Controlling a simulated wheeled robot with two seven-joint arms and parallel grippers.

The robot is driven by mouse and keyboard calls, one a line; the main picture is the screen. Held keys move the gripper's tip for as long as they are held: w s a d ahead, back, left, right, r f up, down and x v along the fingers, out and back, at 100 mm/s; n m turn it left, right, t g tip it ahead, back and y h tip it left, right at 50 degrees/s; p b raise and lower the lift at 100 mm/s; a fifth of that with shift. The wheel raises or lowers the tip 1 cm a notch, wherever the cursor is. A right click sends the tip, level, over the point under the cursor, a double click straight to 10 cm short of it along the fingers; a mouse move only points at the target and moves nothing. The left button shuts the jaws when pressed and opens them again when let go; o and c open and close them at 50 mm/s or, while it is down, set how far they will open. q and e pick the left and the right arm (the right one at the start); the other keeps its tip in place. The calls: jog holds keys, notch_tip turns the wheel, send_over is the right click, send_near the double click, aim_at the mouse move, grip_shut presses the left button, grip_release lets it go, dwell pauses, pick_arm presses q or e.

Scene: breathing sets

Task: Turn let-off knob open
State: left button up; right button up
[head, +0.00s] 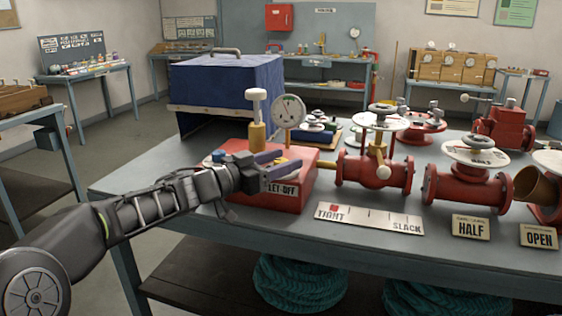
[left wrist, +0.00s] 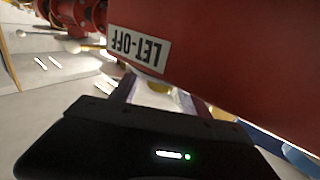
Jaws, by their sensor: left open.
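The red box (head: 240,205) with a "LET-OFF" label (head: 281,189) stands near the table's front edge. My left gripper (head: 284,163) is open at the top of the box, just above the label. Its two purple fingers point right. A small yellow part (head: 281,160) shows between or behind the fingers; I cannot tell whether it is the let-off knob. In the left wrist view the label (left wrist: 138,47) appears upside down, and a yellowish part (left wrist: 186,103) shows near the fingers. The gripper hides much of the box top. My right gripper is out of view.
A white-knobbed brass post (head: 258,125) and a round gauge (head: 289,111) rise behind my gripper. A "TIGHT/SLACK" strip (head: 368,218) lies in front. Red valves (head: 375,172) stand to the right. A blue-covered case (head: 226,82) stands behind.

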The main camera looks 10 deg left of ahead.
pick_arm(q)
grip_shut()
dwell(0.5)
